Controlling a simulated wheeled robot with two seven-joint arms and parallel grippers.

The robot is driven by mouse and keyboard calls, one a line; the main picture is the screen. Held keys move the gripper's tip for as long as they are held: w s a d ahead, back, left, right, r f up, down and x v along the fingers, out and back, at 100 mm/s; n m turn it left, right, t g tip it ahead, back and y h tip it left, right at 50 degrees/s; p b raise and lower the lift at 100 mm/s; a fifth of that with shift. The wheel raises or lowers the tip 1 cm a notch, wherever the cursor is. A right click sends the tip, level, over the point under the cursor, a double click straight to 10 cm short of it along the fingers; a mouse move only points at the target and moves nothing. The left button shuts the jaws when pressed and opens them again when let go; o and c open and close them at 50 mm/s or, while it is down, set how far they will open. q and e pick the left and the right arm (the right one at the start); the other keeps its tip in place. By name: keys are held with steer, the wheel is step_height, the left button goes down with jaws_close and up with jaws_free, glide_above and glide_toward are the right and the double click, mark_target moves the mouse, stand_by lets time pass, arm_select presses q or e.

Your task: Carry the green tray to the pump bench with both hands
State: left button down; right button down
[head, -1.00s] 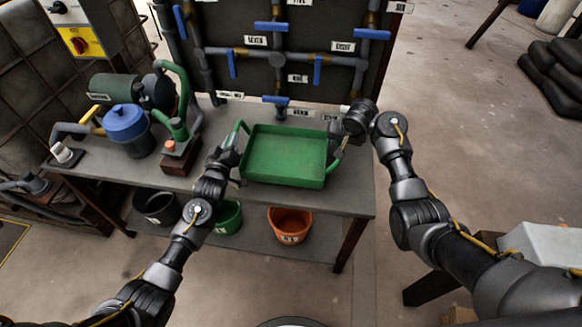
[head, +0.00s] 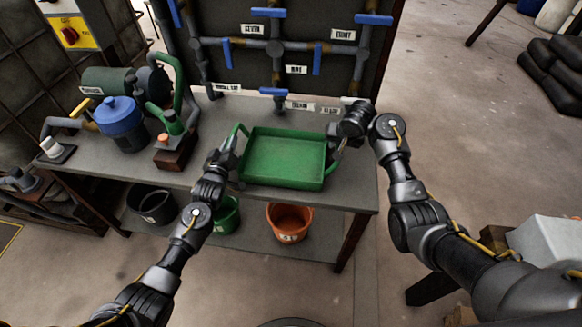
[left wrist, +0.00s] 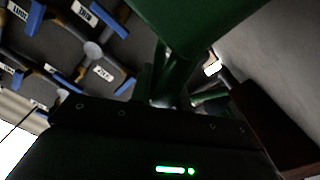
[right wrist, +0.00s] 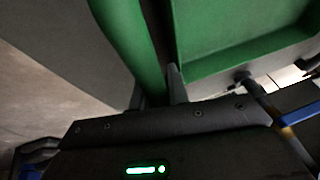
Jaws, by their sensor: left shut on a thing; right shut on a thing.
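The green tray (head: 284,158) is an empty, shallow rectangular tray with a handle at each short side. In the head view it is over the right part of the grey pump bench (head: 352,196); whether it touches the top I cannot tell. My left gripper (head: 234,150) is shut on the tray's left handle, and the left wrist view shows green between its fingers (left wrist: 168,95). My right gripper (head: 338,142) is shut on the right handle; the right wrist view shows the green handle (right wrist: 128,40) between the fingers. The handles are partly hidden by the grippers.
A green pump (head: 108,82), a blue-lidded pot (head: 121,118) and a brown block (head: 174,152) stand on the bench left of the tray. Behind is a pipe panel with blue valve handles (head: 269,13). An orange bucket (head: 289,222) and a black bucket (head: 152,205) are on the lower shelf.

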arm_select(q)
steer(key=c, duration=1.3)
jaws_free()
steer(key=shift+f, duration=0.15)
arm_select(e)
steer(key=c, duration=1.3)
jaws_free()
steer(key=shift+f, duration=0.15)
steer(key=shift+c, duration=0.2)
arm_select(q)
steer(key=s, duration=0.4)
steer(key=s+a, duration=0.1)
steer(key=s, duration=0.3)
steer(key=s+a, duration=0.1)
steer(key=s, duration=0.2)
steer(key=shift+s+a, duration=0.2)
steer(key=shift+s, duration=0.2)
arm_select(e)
steer(key=v, duration=1.2)
